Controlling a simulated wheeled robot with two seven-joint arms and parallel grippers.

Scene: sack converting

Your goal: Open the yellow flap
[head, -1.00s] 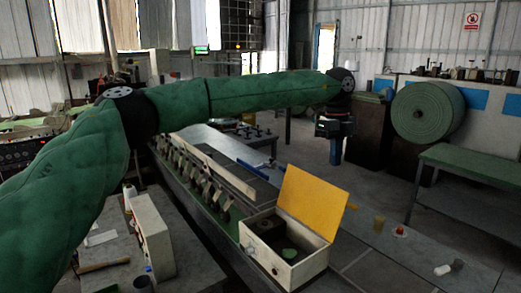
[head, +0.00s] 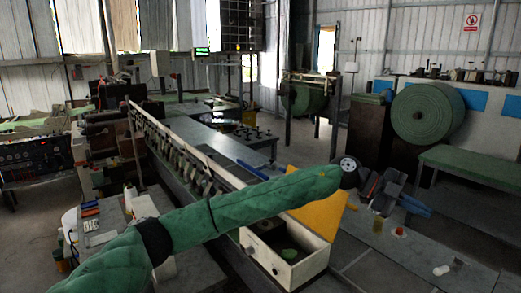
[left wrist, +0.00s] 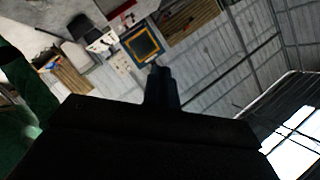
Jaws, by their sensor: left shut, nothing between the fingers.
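The yellow flap (head: 325,216) stands raised at the back edge of a white box (head: 262,256) in the head view. The box's top is open, and a round green thing (head: 289,254) shows inside. My left gripper (head: 416,206) is to the right of the flap, apart from it, with blue fingers pointing right. In the left wrist view the gripper's dark fingers (left wrist: 160,82) are together with nothing between them. The flap is not seen there. My right gripper is in neither view.
The box stands on a long grey bench with a row of machine parts (head: 180,150) behind it. Small cups and a red-topped item (head: 398,232) stand on the bench at right. A green table (head: 470,165) and a large green roll (head: 428,114) are further right.

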